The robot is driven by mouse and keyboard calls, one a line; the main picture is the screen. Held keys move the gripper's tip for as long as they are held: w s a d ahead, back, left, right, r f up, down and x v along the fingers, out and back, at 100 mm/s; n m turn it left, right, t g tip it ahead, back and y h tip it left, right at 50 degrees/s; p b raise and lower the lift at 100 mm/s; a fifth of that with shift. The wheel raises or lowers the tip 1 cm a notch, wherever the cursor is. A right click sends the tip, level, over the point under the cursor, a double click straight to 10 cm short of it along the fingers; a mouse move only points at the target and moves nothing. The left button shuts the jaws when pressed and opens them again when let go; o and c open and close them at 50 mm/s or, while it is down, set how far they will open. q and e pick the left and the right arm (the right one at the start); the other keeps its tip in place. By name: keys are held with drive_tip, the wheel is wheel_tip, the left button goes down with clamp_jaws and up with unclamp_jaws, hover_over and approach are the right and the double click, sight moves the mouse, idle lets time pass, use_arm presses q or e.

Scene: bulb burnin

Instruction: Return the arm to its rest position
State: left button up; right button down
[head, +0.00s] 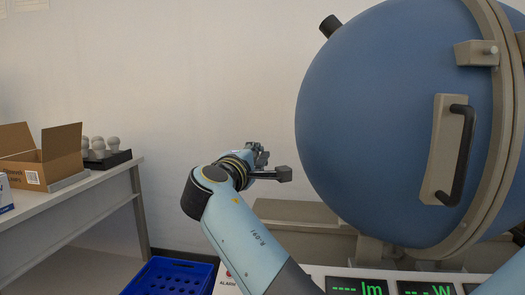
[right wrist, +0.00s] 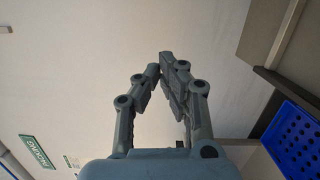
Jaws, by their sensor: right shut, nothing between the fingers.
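My right gripper (head: 260,155) is at the middle of the head view, at the end of my light-blue right arm. It is left of the big blue sphere and apart from it, with the pale wall behind. In the right wrist view its two fingers (right wrist: 161,65) lean together at the tips, and nothing is held between them. My left gripper is not in view.
The blue sphere (head: 375,110) has a black door handle (head: 460,150); lit green displays (head: 360,287) sit below. A blue crate (head: 170,277) is at lower left and shows in the wrist view (right wrist: 295,140). An open carton (head: 50,150) and bulbs (head: 98,146) stand on the left table.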

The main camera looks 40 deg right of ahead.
drive_tip(key=s+f+m+g+y, duration=0.1)
drive_tip(key=s+f+y, duration=0.1)
drive_tip(key=s+f, duration=0.3)
drive_tip(key=s+a+f+m+g+y, duration=0.1)
drive_tip(key=s+f+m+y, duration=0.1)
drive_tip(key=s+f, duration=0.4)
drive_tip(key=s+a+f+m+g+y, duration=0.1)
drive_tip(key=s+f+y, duration=0.2)
drive_tip(key=s+f, duration=0.2)
drive_tip(key=shift+s+f+m, duration=0.3)
drive_tip(key=shift+s+f, duration=0.1)
drive_tip(key=shift+f, duration=0.3)
drive_tip(key=s+a+f+m+g+y, duration=0.3)
drive_tip(key=s+a+y, duration=0.65)
drive_tip(key=s, duration=0.75)
drive_tip(key=s+f+n+g+h, duration=0.1)
drive_tip(key=s+f+h, duration=0.15)
drive_tip(key=f, duration=2.65)
drive_tip(key=s+d+f, duration=0.1)
drive_tip(key=s+f, duration=0.6)
drive_tip(key=s, duration=0.2)
drive_tip(key=s+f+g+y, duration=0.1)
drive_tip(key=s+f, duration=0.6)
drive_tip(key=s, duration=0.2)
drive_tip(key=shift+s+d+g, duration=0.3)
drive_tip(key=shift+s+d, duration=0.05)
drive_tip(key=shift+s, duration=0.05)
drive_tip(key=shift+s, duration=0.1)
